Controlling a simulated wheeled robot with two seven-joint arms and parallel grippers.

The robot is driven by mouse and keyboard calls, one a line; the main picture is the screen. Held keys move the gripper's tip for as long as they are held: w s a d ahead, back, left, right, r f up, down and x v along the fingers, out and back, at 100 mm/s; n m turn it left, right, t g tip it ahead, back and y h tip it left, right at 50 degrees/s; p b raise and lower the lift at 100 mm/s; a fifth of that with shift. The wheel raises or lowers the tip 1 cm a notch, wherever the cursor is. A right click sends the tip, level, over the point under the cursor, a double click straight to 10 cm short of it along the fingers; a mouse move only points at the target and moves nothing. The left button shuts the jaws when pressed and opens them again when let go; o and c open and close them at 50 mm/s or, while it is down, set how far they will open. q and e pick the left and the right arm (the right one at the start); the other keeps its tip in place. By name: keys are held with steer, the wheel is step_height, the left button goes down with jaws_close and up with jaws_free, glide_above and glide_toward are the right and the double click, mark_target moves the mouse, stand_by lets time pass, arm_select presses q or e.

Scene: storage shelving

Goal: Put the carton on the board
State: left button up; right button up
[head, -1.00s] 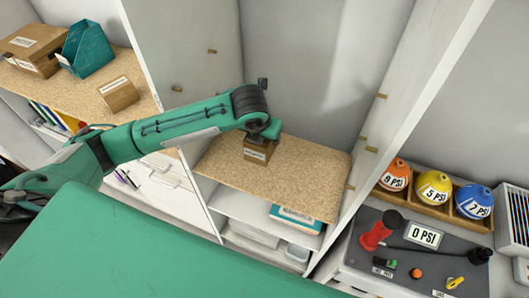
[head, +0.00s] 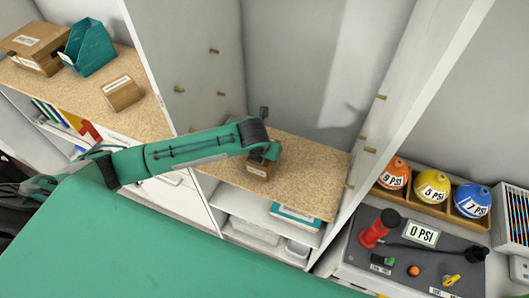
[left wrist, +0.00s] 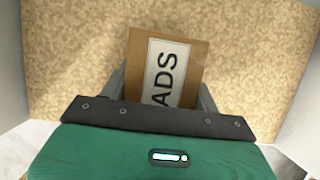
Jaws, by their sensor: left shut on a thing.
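The carton (head: 258,171) is a small brown box with a white label, at the front part of the cork-coloured board (head: 310,180) in the middle shelf bay. In the left wrist view the carton (left wrist: 168,68) sits between my fingers, its label reading "ADS", with the speckled board (left wrist: 70,50) behind it. My left gripper (head: 262,153) is shut on the carton from above. I cannot tell whether the carton touches the board. My right gripper is not in view.
White upright panels (head: 400,95) flank the bay. Below the board is a shelf with a teal-edged box (head: 296,218). At left, another board holds a teal file holder (head: 88,47) and brown boxes (head: 40,47). At right stand coloured PSI balls (head: 432,187) and a control panel (head: 410,262).

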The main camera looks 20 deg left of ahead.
arm_select(q)
steer(key=o, duration=0.8)
steer(key=shift+o, duration=1)
steer(key=b+v, duration=0.1)
steer(key=v, duration=1.1)
steer(key=shift+r+b, duration=0.15)
steer(key=shift+b, duration=0.15)
steer(key=shift+d, duration=0.1)
